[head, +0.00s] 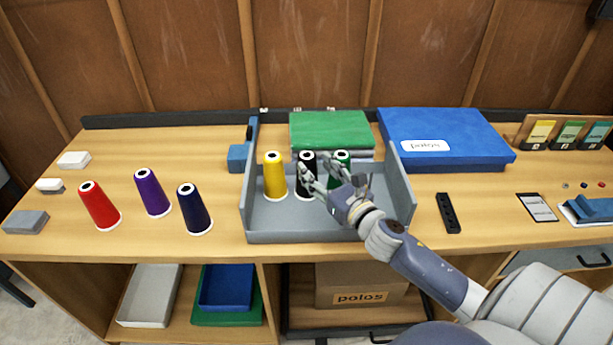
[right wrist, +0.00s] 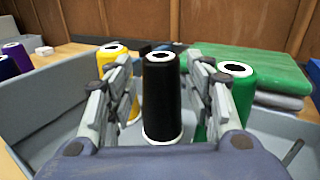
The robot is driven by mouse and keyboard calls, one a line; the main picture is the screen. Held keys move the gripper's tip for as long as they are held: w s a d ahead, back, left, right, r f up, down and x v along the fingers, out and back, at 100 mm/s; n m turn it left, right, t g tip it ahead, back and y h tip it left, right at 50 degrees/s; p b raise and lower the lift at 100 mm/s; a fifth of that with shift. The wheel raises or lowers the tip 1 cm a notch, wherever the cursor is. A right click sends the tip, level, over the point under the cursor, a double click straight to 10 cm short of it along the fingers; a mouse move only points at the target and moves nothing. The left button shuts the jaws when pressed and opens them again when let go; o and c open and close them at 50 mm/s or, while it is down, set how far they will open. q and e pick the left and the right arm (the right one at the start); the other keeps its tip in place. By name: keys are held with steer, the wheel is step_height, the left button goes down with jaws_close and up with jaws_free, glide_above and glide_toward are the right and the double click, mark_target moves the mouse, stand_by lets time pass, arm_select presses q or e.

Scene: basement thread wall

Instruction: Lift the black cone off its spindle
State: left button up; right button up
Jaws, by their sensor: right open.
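The black cone (head: 307,170) stands upright in a grey tray (head: 300,236), between a yellow cone (head: 274,177) and a green cone (head: 343,157). My right gripper (head: 318,181) is open at the tray, partly covering the black and green cones in the head view. In the right wrist view the black cone (right wrist: 161,100) stands between the two open fingers (right wrist: 162,105), with a gap on each side. The yellow cone (right wrist: 112,50) is behind the left finger and the green cone (right wrist: 236,75) behind the right one. The spindle under the black cone is hidden. My left gripper is not in view.
Red (head: 99,206), purple (head: 152,193) and navy (head: 194,210) cones stand on the table left of the tray. A black strip (head: 448,213) lies to the right.

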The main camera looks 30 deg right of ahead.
mark_target(312, 161)
steer(key=w, duration=0.4)
steer(key=shift+w+d, duration=0.1)
steer(key=shift+w, duration=0.7)
steer(key=shift+c, duration=0.5)
jaws_close()
arm_select(q)
steer(key=shift+w+f, duration=0.2)
steer(key=shift+w, duration=0.8)
arm_select(e)
steer(key=shift+r, duration=0.15)
steer(key=shift+r, duration=0.25)
arm_select(q)
steer(key=shift+w+d+r+p, duration=0.1)
steer(key=shift+w+r+p, duration=0.05)
steer(key=shift+r+p, duration=0.3)
steer(key=shift+w+d+r+p, duration=0.1)
steer(key=shift+r+p, duration=0.15)
steer(key=shift+r, duration=0.25)
arm_select(e)
step_height(312, 161, up, 9)
steer(key=shift+r, duration=0.15)
